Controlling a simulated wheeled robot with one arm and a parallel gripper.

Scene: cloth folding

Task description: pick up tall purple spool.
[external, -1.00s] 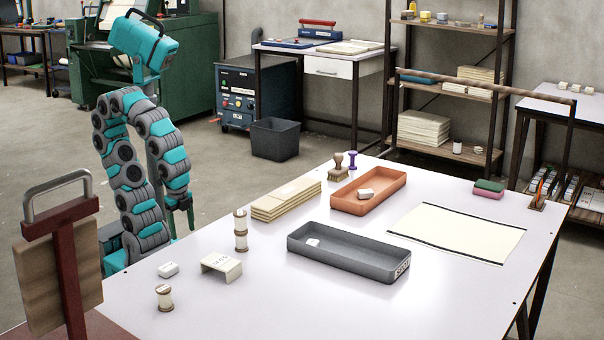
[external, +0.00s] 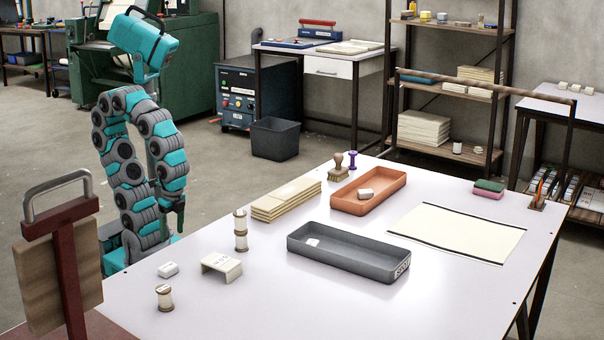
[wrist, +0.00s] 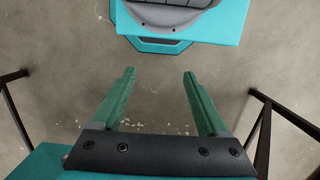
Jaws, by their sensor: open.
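A slim purple spool (external: 353,161) stands upright at the far edge of the white table (external: 450,290) in the external view, just right of a wooden stamp. It is small in the picture and is not seen in the wrist view. My gripper (external: 180,218) hangs pointing down beyond the left edge of the table, well away from the spool. In the wrist view my gripper (wrist: 159,74) has two green fingers spread apart with only bare floor between them.
The wooden stamp (external: 337,168) stands close beside the spool. An orange tray (external: 345,204), a stack of boards (external: 270,207) and a grey tray (external: 350,267) lie nearer. Two stacked pale spools (external: 240,240) stand toward the table's left side. The right front of the table is clear.

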